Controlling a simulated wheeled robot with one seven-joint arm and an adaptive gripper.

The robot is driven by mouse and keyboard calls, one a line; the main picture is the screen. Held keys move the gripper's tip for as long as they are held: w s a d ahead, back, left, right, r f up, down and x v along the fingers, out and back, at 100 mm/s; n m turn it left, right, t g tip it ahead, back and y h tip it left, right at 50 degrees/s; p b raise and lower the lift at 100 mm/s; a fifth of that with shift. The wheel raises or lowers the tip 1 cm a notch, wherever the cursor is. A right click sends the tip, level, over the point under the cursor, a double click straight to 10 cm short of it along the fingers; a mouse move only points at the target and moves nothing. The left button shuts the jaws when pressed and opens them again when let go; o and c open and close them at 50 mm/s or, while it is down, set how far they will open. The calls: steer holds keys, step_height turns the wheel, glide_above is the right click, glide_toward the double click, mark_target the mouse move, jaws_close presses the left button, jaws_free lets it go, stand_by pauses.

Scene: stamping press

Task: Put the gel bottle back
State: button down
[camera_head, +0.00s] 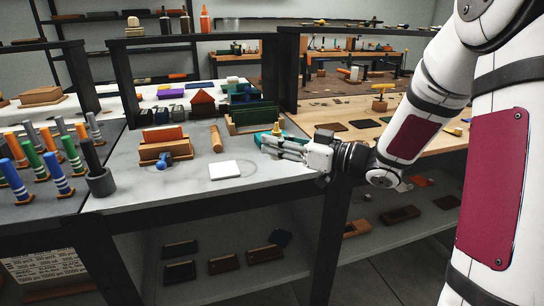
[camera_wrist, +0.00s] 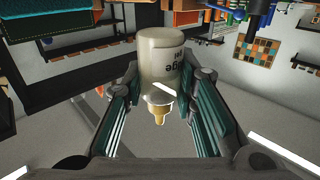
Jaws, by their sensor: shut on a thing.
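My gripper (camera_head: 268,146) is over the right part of the grey table in the head view. It is shut on the gel bottle (camera_wrist: 165,57), a cream bottle with dark lettering and a gold-yellow nozzle. In the wrist view the bottle sits between the two teal-padded fingers, with its nozzle pointing toward the bottom of the picture. In the head view only a small yellow tip (camera_head: 277,130) shows above the fingers; the rest of the bottle is hidden. I cannot tell whether the bottle touches the table.
A white square (camera_head: 224,170) lies on the table left of my gripper. Orange and brown blocks (camera_head: 166,144), a wooden roller (camera_head: 216,138) and a green rack (camera_head: 252,116) stand behind. Bottles (camera_head: 204,18) stand on the back shelf.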

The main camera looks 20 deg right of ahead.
steer(key=shift+w+a, duration=0.2)
steer(key=shift+w, duration=0.7)
steer(key=shift+w+f+b, duration=0.15)
steer(key=shift+f+b, duration=0.3)
steer(key=shift+f, duration=0.45)
steer(key=shift+w+f+b, duration=0.1)
steer(key=shift+f+b, duration=0.3)
steer(key=shift+f, duration=0.5)
steer(key=shift+f, duration=0.2)
steer(key=c, duration=1.3)
jaws_free()
steer(key=shift+r, duration=0.15)
steer(key=shift+s+d, duration=0.1)
steer(key=shift+d, duration=0.05)
steer(key=p+v, duration=0.2)
steer(key=v, duration=0.9)
steer(key=shift+s+d, duration=0.2)
steer(key=shift+s, duration=0.05)
